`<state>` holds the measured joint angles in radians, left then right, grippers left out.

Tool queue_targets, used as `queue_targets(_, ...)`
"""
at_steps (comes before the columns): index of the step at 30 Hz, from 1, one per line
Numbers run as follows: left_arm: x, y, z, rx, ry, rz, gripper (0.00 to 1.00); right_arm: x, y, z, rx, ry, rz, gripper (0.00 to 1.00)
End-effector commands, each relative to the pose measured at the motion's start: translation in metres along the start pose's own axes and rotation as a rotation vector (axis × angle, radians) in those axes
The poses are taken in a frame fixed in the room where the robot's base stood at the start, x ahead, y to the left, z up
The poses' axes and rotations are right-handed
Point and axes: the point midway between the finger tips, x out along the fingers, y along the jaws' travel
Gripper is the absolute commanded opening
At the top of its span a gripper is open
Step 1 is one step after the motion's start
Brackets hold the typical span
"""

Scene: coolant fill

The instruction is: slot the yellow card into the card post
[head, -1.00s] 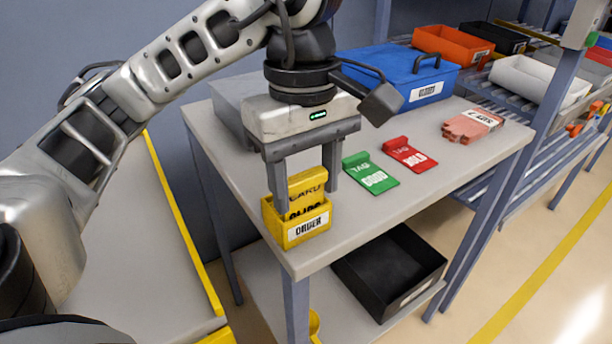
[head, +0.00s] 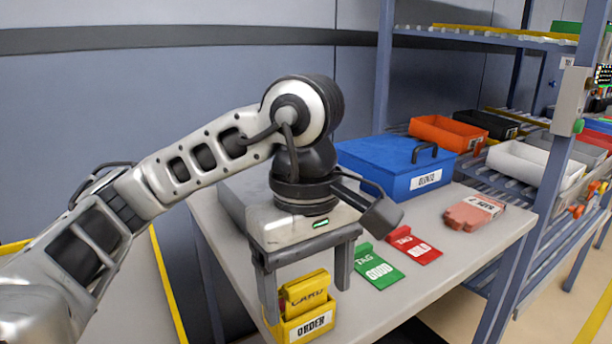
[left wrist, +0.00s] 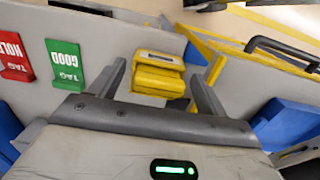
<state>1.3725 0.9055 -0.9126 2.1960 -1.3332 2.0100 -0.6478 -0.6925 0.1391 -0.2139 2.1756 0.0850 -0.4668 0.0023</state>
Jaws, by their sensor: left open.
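The yellow card (head: 306,290) stands upright, leaning slightly, in a yellow holder labelled ORDER (head: 291,330), which looks like the card post, at the table's near corner. The card's lower part is hidden inside the holder. My left gripper (head: 306,304) points down with its fingers apart, one on each side of the card, with visible room at the sides. In the left wrist view, the yellow card (left wrist: 157,82) shows between the spread fingers (left wrist: 158,78). My right gripper is not in view.
A green tag (head: 377,268), a red tag (head: 415,246) and a pinkish pack (head: 474,213) lie right of the gripper. A blue case (head: 395,165) stands behind. A rack with bins (head: 447,134) is at the right.

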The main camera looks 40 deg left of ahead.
Motion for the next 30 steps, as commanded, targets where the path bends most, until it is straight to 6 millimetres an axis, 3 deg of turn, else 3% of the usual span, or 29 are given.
queue_targets(4, 0.0, 0.0, 0.0, 0.0, 0.0, 0.0, 0.76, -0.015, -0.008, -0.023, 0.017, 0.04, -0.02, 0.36)
queue_targets(6, -0.027, 0.001, -0.001, -0.002, 0.004, 0.008, 0.76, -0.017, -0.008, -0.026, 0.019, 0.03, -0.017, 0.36)
queue_targets(12, -0.078, 0.001, 0.0, -0.002, 0.003, 0.007, 0.76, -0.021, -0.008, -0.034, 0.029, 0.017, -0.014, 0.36)
queue_targets(21, -0.141, 0.0, 0.0, -0.002, 0.001, 0.004, 0.76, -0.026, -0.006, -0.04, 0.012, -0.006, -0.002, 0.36)
queue_targets(30, -0.16, 0.0, 0.0, 0.0, 0.0, 0.0, 0.76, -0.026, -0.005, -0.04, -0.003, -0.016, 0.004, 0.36)
